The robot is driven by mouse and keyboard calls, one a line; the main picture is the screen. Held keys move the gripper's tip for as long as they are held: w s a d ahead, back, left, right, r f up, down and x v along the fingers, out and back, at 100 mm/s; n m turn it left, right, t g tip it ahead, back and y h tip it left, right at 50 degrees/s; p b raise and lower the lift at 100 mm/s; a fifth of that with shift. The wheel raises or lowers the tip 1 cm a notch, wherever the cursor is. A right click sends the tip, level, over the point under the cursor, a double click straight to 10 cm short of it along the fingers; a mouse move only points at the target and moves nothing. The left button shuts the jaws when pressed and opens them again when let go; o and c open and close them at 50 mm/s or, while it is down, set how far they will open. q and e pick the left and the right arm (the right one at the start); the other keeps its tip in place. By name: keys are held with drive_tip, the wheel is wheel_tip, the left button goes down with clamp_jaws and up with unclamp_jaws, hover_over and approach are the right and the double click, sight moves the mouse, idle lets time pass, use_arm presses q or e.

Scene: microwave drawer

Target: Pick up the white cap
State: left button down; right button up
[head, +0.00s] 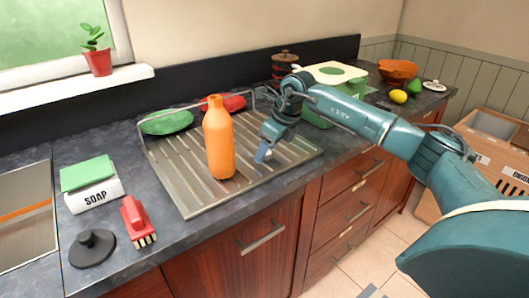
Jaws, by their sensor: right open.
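My right gripper (264,154) points down over the right part of the metal drying rack, to the right of the orange bottle. A small pale patch (268,154) shows at its fingertips and may be the white cap; it is mostly hidden by the gripper. The gripper is open, and I cannot tell whether its fingers touch the patch. The orange bottle (219,140) stands upright on the rack. My left gripper is not in view.
The ribbed metal rack (185,195) holds a green dish (166,122) and a red dish (234,103) behind the bottle. A green container (353,95) stands beyond my right arm.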

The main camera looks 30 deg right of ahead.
sight(268, 153)
drive_tip(key=shift+f, duration=0.2)
drive_tip(key=c, duration=1)
drive_tip(key=shift+c, duration=0.2)
drive_tip(key=shift+r, duration=0.2)
wheel_tip(268, 153, up, 10)
drive_tip(key=shift+f, duration=0.1)
